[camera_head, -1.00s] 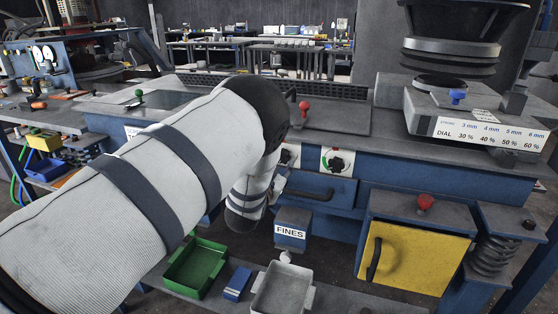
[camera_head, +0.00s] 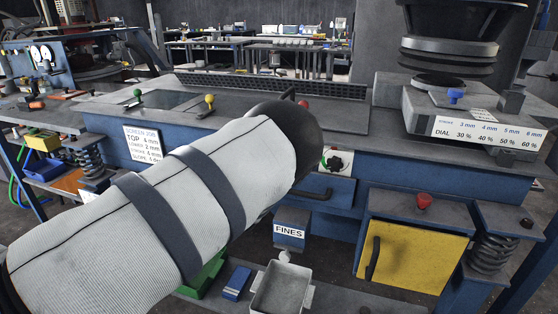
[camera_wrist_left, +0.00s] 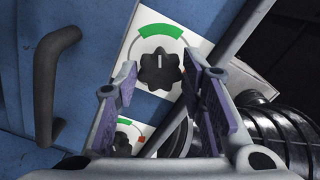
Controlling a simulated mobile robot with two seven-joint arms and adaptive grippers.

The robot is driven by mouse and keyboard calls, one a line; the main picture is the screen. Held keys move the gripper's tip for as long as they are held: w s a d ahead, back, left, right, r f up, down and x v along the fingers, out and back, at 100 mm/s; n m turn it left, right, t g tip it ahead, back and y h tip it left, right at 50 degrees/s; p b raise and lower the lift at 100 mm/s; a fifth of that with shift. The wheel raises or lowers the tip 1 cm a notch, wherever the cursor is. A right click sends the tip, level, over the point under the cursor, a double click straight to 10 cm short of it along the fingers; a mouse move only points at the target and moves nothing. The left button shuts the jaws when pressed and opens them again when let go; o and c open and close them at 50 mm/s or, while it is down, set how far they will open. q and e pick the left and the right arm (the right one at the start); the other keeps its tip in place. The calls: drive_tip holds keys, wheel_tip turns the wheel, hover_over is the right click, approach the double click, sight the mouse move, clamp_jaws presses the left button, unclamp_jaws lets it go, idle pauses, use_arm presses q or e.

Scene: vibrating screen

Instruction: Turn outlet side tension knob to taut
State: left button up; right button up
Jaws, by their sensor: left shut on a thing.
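My left gripper (camera_wrist_left: 163,85) is shut on a black lobed knob (camera_wrist_left: 160,68) in the left wrist view, one purple-padded finger on each side. The knob's white pointer mark is toward the green arc on its white dial plate (camera_wrist_left: 196,45). A second black knob (camera_wrist_left: 122,141), on a plate with green and red marks, sits below it, partly behind a finger. In the head view my left forearm hides the gripper and the held knob. One dial knob (camera_head: 335,163) shows there right of the forearm. No plate label tells which is the outlet side. My right gripper is not in view.
A dark handle (camera_wrist_left: 45,85) sticks out left of the gripper, and a black ribbed part (camera_wrist_left: 288,130) lies to the right. In the head view, a FINES box (camera_head: 290,231), grey bin (camera_head: 282,288) and yellow door (camera_head: 412,258) stand below the deck.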

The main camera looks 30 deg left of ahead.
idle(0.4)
use_arm(q)
drive_tip(key=o, duration=1.1)
drive_tip(key=v, duration=1.2)
